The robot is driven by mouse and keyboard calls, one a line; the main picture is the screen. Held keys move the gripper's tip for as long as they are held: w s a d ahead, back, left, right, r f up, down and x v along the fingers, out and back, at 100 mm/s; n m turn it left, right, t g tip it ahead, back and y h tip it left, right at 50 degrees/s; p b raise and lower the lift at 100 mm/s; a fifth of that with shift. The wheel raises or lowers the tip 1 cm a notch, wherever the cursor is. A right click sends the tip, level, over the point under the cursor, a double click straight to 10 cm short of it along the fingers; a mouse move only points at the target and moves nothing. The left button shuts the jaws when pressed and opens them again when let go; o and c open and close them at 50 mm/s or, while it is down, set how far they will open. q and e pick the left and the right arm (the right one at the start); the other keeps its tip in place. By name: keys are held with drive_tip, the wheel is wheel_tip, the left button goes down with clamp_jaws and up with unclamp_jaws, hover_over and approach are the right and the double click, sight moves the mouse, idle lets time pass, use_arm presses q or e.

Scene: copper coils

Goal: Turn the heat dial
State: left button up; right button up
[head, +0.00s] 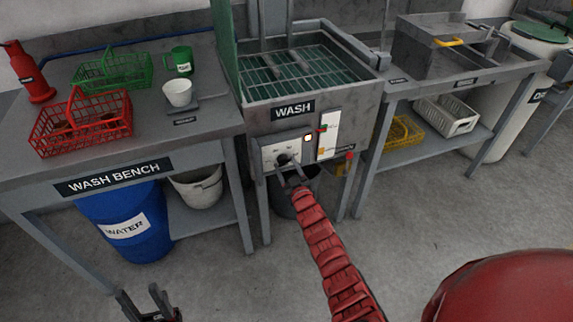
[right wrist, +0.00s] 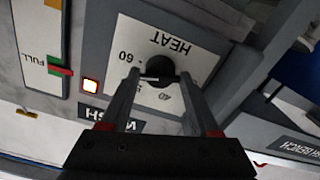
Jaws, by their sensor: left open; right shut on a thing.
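The heat dial is a round black knob (right wrist: 160,67) on a white panel marked HEAT, with 60 and 40 printed around it, in the right wrist view. In the head view the white dial panel (head: 283,149) is on the front of the wash unit, below the WASH sign. My right gripper (right wrist: 159,78) is shut on the black knob, a fingertip on each side. In the head view the right gripper (head: 290,166) reaches the panel from below. My left gripper (head: 152,302) is open and empty, low at the bottom left, away from the dial.
A lit orange lamp (head: 307,138) and a level gauge (head: 328,134) marked FULL are right of the dial. The wash bench (head: 200,130) with red and green baskets stands at left. A dark bucket (head: 297,200) is under the wash unit. The floor in front is clear.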

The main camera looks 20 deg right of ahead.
drive_tip(key=shift+f+m, duration=0.15)
drive_tip(key=shift+m, duration=1.45)
drive_tip(key=o, duration=1.4)
drive_tip(key=shift+c, duration=0.2)
drive_tip(key=shift+s, duration=0.1)
drive_tip(key=s, duration=1.7)
drive_tip(key=shift+s+d, duration=0.15)
drive_tip(key=shift+d, duration=0.15)
